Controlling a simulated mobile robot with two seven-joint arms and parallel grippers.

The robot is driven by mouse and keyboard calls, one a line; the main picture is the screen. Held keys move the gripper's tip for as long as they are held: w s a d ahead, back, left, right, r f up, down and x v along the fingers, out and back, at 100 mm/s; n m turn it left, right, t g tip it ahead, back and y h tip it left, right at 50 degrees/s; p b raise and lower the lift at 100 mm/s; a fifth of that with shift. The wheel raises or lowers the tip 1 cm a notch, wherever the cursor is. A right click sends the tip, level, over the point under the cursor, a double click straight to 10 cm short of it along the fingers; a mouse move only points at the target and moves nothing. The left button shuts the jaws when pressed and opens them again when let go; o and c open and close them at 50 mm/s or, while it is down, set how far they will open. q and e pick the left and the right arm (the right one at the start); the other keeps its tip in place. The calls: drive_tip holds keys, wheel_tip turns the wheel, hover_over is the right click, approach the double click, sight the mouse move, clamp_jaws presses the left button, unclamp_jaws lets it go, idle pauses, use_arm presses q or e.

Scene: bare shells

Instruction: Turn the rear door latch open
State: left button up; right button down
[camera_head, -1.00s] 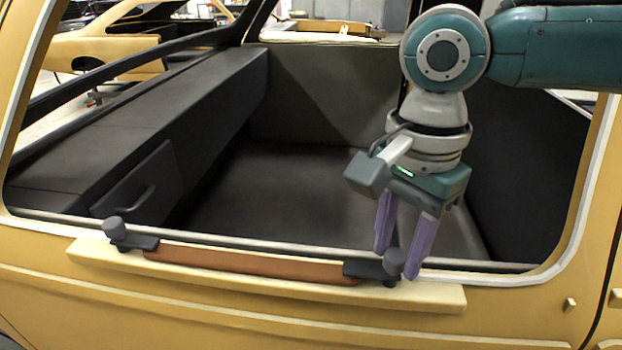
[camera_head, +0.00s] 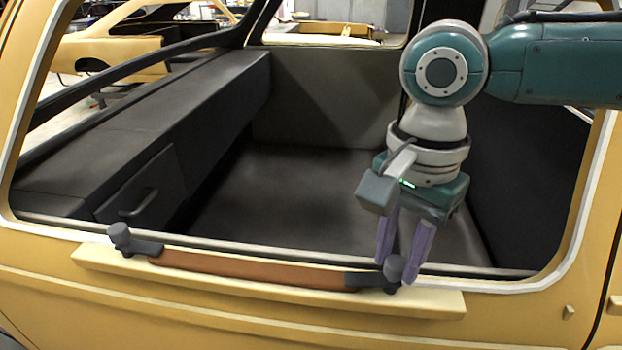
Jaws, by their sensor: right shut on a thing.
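The yellow rear door carries a long brown handle bar (camera_head: 250,270) along its ledge, with a dark grey latch fitting at each end. The left latch knob (camera_head: 120,235) stands free. My right gripper (camera_head: 397,271) reaches down from the upper right, its two purple fingers on either side of the right latch knob (camera_head: 394,268). It is shut on that knob. The right finger partly covers the knob's right side. My left gripper is not in view.
The cream ledge (camera_head: 440,303) runs under the handle. A pale-edged window opening shows the dark cargo bay floor (camera_head: 290,190) behind, with a black side box having a small drawer pull (camera_head: 140,203). Another yellow car shell (camera_head: 150,50) stands far back.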

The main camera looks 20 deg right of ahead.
drive_tip(key=n+p, duration=0.2)
drive_tip(key=n, duration=0.1)
drive_tip(key=shift+r, duration=0.2)
drive_tip(key=n+p, duration=0.2)
drive_tip(key=n, duration=0.2)
drive_tip(key=shift+f+n+p, duration=0.1)
drive_tip(key=shift+n+p, duration=0.25)
drive_tip(key=shift+n, duration=0.05)
drive_tip(key=n+p, duration=0.1)
drive_tip(key=n, duration=0.8)
drive_tip(key=shift+p, duration=0.4)
drive_tip(key=shift+f+n, duration=0.1)
drive_tip(key=shift+n, duration=0.3)
drive_tip(key=c, duration=0.6)
unclamp_jaws()
